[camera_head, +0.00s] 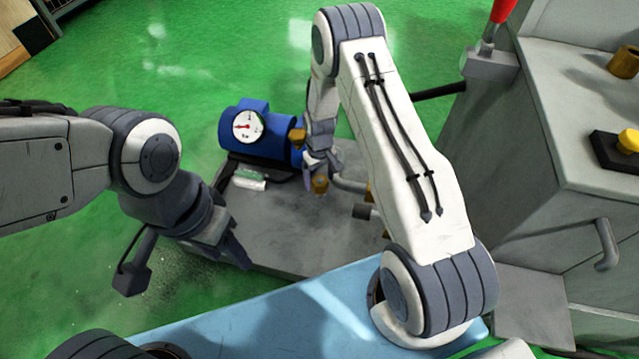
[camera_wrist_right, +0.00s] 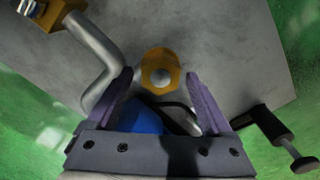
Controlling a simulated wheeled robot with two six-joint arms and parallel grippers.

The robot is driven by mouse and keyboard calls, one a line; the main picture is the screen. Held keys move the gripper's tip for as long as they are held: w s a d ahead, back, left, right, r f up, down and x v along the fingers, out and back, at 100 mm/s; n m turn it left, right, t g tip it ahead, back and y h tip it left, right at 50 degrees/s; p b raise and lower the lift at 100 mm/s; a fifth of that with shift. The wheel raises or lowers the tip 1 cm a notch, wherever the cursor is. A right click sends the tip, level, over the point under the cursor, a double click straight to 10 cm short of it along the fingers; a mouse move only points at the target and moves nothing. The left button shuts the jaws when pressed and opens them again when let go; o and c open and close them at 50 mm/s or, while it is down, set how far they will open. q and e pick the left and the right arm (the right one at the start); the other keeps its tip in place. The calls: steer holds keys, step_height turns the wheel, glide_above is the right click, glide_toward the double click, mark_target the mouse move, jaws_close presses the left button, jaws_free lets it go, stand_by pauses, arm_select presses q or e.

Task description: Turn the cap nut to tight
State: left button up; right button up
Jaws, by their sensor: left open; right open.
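In the head view a brass piece (camera_head: 320,185), seemingly the same nut, sits just below the right gripper (camera_head: 318,168). The right gripper's two purple-grey fingers (camera_wrist_right: 160,82) are open and spread to either side of the nut in the picture. I cannot tell whether they touch it. My left gripper (camera_head: 243,258) is open and empty, low over the front left of the grey base plate (camera_head: 300,235).
A blue pump or motor housing (camera_head: 235,145) with a round dial gauge (camera_head: 248,126) stands behind the nut. A bent grey pipe (camera_wrist_right: 98,55) with a brass fitting (camera_wrist_right: 58,14) runs beside it. A large grey machine cabinet (camera_head: 560,180) stands at the right. Green floor is clear behind.

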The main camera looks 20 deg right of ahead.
steer(key=shift+f, duration=0.4)
jaws_close()
steer(key=shift+r+m+p, duration=0.2)
steer(key=shift+m+p, duration=1.15)
steer(key=shift+m, duration=0.05)
steer(key=m+p, duration=0.2)
steer(key=m, duration=0.1)
steer(key=shift+d+m, duration=0.15)
steer(key=shift+m, duration=0.15)
steer(key=m+p, duration=0.2)
steer(key=m, duration=0.2)
steer(key=shift+s+f+p, duration=0.1)
steer(key=shift+p, duration=0.2)
steer(key=shift+d+f+m+p, duration=0.1)
steer(key=shift+m+p, duration=0.5)
steer(key=shift+m, duration=1.4)
